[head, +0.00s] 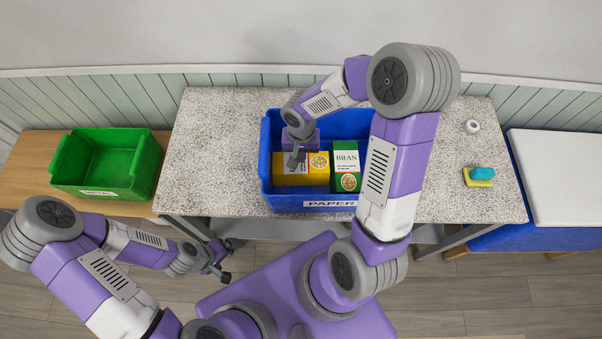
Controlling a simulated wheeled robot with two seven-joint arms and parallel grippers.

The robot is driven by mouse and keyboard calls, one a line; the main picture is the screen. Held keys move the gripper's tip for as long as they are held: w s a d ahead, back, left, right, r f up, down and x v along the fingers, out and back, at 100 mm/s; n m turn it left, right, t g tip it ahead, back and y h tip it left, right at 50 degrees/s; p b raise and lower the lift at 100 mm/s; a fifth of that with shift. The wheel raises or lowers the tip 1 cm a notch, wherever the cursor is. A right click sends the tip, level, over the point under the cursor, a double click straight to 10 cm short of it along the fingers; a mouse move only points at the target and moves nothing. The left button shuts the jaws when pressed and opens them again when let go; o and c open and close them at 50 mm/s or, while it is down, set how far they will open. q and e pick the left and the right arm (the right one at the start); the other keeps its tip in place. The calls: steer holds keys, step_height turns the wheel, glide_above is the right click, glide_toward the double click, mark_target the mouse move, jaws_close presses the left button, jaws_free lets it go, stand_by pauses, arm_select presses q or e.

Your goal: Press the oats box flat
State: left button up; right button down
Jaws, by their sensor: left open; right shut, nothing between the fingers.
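A yellow box (319,172), which I take for the oats box, lies in the blue bin (266,160) marked PAPER. It has a white label and a round emblem; its name is hidden or too small to read. My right gripper (292,166) is shut and empty, pointing down over the left part of this box and covering some of it. I cannot tell whether its fingertips touch the box. My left gripper (224,274) is open and empty, low in front of the table, away from the bin.
A green and white BRAN box (345,161) stands beside the yellow box in the bin. A green bin (104,189) is on the wooden bench at left. A white ring (472,127) and a yellow-and-blue sponge (480,174) lie on the speckled table (215,130), whose left part is clear.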

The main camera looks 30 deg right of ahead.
steer(key=shift+f+b, duration=0.8)
steer(key=shift+b, duration=0.05)
steer(key=shift+f, duration=0.1)
steer(key=shift+w+d+f+b, duration=0.25)
steer(key=shift+w+f+b, duration=0.2)
steer(key=shift+f+b, duration=0.2)
steer(key=shift+w+d+f+b, duration=0.3)
steer(key=shift+w+f+b, duration=0.25)
steer(key=shift+f, duration=0.25)
steer(key=shift+w+d+f+b, duration=0.25)
steer(key=shift+w+f+b, duration=0.15)
steer(key=shift+f+b, duration=0.25)
steer(key=shift+r, duration=0.15)
steer(key=shift+r+p, duration=3.1)
steer(key=shift+r, duration=1.25)
